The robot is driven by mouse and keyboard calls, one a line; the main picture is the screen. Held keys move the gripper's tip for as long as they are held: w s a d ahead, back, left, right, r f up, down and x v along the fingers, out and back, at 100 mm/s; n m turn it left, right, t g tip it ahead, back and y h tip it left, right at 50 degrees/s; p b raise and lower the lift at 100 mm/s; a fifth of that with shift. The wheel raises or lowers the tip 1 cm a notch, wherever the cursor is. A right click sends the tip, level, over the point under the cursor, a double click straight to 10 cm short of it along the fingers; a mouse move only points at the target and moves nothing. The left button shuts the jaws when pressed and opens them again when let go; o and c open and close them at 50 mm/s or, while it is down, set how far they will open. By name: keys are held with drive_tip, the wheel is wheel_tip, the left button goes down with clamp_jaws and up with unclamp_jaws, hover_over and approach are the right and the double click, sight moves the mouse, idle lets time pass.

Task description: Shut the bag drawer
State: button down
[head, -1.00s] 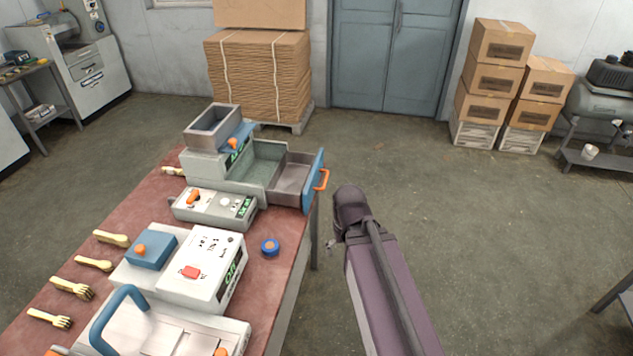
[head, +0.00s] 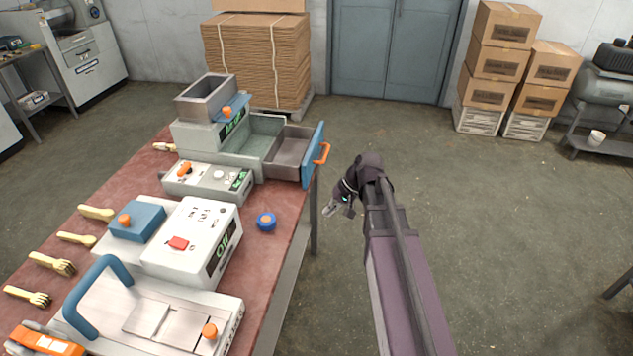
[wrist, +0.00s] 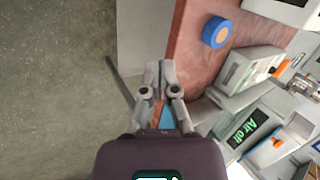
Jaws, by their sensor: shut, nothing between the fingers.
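The bag drawer (head: 291,151) is pulled out to the right of a grey-green machine (head: 190,133) at the far end of the red-topped table. It has a blue front (head: 312,155) and an orange handle (head: 323,153). My gripper (head: 329,208) is shut and empty. In the head view it is off the table's right edge, nearer than the drawer front and apart from it. In the wrist view my gripper (wrist: 159,66) shows shut fingertips; a small blue patch behind the fingers may be the drawer front, mostly hidden.
A control box (head: 208,182) stands in front of the machine. A blue roll (head: 266,221) lies near the table's right edge. A white box (head: 192,240) and a blue-handled sealer (head: 150,312) stand nearer. Wooden cutlery lies at left.

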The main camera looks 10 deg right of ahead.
sight(310, 169)
drive_tip(key=w+d+f+m+t+y+b, duration=0.1)
drive_tip(key=w+d+y+b, duration=0.4)
drive_tip(key=w+b, duration=0.5)
drive_tip(key=w+d+f+m+t+y+b, duration=0.2)
drive_tip(key=w+d+f+t+y+b, duration=0.2)
drive_tip(key=w+d+b, duration=0.4)
drive_tip(key=shift+w+d+f+t+y+b, duration=0.25)
drive_tip(key=shift+w+t+y+b, duration=0.35)
drive_tip(key=shift+w+b, duration=0.55)
drive_tip(key=shift+a, duration=0.2)
drive_tip(key=x, duration=1.4)
drive_tip(key=shift+s, duration=0.15)
drive_tip(key=shift+d, duration=0.1)
